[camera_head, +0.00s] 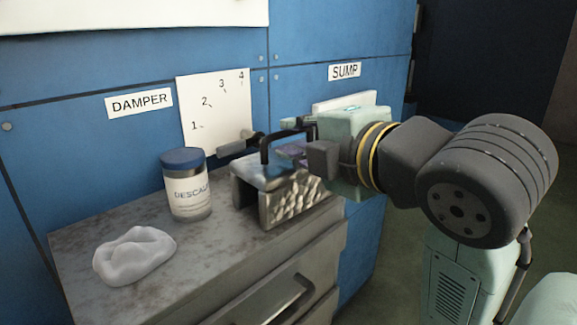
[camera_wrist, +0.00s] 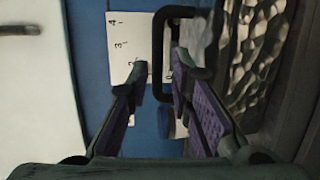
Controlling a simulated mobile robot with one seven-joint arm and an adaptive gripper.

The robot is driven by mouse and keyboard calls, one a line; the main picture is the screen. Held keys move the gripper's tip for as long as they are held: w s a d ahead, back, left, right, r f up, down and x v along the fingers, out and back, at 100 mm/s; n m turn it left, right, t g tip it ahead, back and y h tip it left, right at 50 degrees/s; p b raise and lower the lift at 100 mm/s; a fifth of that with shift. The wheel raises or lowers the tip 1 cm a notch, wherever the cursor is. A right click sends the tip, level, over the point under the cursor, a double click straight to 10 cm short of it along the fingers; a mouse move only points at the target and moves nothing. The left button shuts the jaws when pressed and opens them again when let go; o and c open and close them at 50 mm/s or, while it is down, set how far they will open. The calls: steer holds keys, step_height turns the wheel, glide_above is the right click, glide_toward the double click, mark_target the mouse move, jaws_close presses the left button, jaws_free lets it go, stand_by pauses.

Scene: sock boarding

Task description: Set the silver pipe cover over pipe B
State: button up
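The silver pipe cover (camera_head: 287,199) is a hammered metal piece with a black bar handle (camera_head: 266,150). It stands on the right part of the grey cabinet top in the head view. In the wrist view the cover's dimpled metal (camera_wrist: 258,45) is at the upper right, and the black handle (camera_wrist: 158,45) appears between the fingertips. My gripper (camera_head: 291,138) is at the handle from the right, fingers apart. The wrist view shows the purple-padded fingers (camera_wrist: 163,68) open, with a gap on either side of the bar. I cannot identify pipe B in either view.
The cabinet top (camera_head: 110,235) also holds a blue-lidded jar (camera_head: 188,192) marked DESCALE and a crumpled white cloth (camera_head: 134,256). A lever (camera_head: 237,146) sticks out from a numbered plate (camera_head: 205,100) on the blue wall, close behind the cover.

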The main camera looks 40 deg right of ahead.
mark_target(287, 135)
steer(key=x, duration=0.3)
steer(key=shift+w, duration=0.25)
jaws_close()
stand_by(0.5)
